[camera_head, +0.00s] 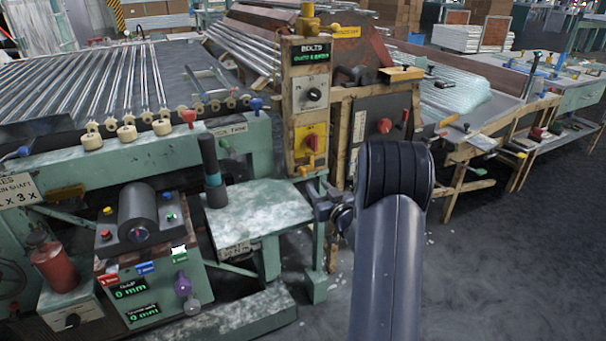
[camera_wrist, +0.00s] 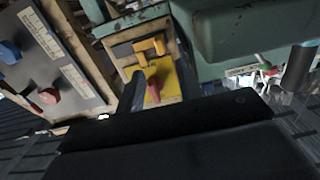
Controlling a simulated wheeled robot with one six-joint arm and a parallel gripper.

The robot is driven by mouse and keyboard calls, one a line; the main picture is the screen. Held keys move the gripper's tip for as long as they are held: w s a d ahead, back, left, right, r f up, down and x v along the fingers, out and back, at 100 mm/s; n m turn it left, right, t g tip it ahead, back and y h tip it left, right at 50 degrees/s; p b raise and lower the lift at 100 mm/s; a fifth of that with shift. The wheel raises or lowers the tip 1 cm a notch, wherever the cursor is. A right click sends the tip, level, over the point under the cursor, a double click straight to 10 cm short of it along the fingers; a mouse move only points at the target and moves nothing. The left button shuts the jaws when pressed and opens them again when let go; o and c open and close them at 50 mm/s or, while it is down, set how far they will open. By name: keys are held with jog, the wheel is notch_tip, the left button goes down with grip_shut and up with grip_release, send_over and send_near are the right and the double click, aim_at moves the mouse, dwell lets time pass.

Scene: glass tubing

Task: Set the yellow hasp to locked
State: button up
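A yellow plate (camera_head: 309,140) with a red handle (camera_head: 312,143) is low on the front of the wooden post. A small yellow hasp-like piece (camera_head: 307,169) is just below it. In the wrist view, which looks turned over, the yellow plate (camera_wrist: 165,78), the red handle (camera_wrist: 153,90) and the yellow piece (camera_wrist: 150,46) show larger. I cannot tell the hasp's setting. My gripper (camera_head: 322,203) is in front of and below the post, partly hidden by my arm.
A dark panel with a red knob (camera_head: 384,126) is to the right. Open floor (camera_head: 500,270) lies at the right.

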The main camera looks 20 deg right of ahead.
aim_at(305, 173)
jog(key=w, duration=0.8)
jog(key=shift+w+a+b, duration=0.15)
jog(key=shift+w+b, duration=0.05)
jog(key=shift+b, duration=0.1)
grip_shut()
